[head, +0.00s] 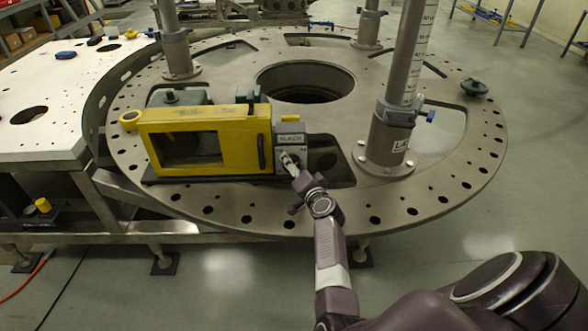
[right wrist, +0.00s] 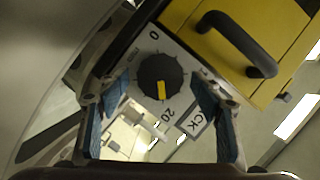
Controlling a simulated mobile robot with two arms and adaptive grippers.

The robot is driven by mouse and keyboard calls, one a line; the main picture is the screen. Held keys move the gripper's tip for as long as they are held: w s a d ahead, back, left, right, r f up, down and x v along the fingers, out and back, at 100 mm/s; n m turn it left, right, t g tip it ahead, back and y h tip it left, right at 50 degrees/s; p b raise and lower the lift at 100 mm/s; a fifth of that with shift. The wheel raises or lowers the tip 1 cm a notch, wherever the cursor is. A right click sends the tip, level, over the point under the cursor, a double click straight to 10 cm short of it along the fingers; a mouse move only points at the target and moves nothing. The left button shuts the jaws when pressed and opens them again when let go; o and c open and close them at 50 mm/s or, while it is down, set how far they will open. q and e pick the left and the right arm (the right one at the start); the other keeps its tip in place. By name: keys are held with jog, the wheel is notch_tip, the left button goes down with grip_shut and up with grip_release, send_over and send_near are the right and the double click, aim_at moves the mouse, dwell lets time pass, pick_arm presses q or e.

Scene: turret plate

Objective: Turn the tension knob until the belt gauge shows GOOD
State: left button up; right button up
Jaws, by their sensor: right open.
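The tension knob (right wrist: 160,76) is round and black with a yellow pointer, on a grey panel of the yellow machine. In the right wrist view the pointer is turned toward the side with the "20" mark. The belt gauge (head: 290,139) is a small display that reads SLACK in the head view; only "CK" of it (right wrist: 194,124) shows in the right wrist view. My right gripper (head: 289,160) is open in front of the panel. In the right wrist view its blue-padded fingers (right wrist: 154,92) stand on either side of the knob with visible gaps. My left gripper is out of view.
The yellow machine (head: 240,120) has a windowed door with a dark handle (right wrist: 237,42) close to the knob panel. It sits on a large round turret plate (head: 280,207) with holes and upright posts (head: 388,140). A green knob-like part (head: 474,87) lies at the plate's right.

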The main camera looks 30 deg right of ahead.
jog(key=c, duration=1.2)
jog(key=shift+o, duration=0.2)
jog(key=shift+f+m+b, duration=0.25)
jog(key=shift+m+b, duration=0.05)
jog(key=shift+b, duration=0.35)
jog(key=m+t+b, duration=0.1)
jog(key=m+b, duration=0.1)
jog(key=b, duration=0.2)
jog(key=m+t+b, duration=0.1)
jog(key=m+b, duration=0.1)
jog(key=b, duration=0.2)
jog(key=shift+f+m+y+b, duration=0.3)
jog(key=shift+f+m, duration=0.1)
jog(key=shift+r+m+t+b, duration=0.15)
jog(key=shift+m+t+b, duration=0.45)
jog(key=shift+m+b, duration=0.6)
jog(key=o, duration=1.2)
jog(key=shift+r, duration=0.1)
jog(key=shift+c, duration=0.2)
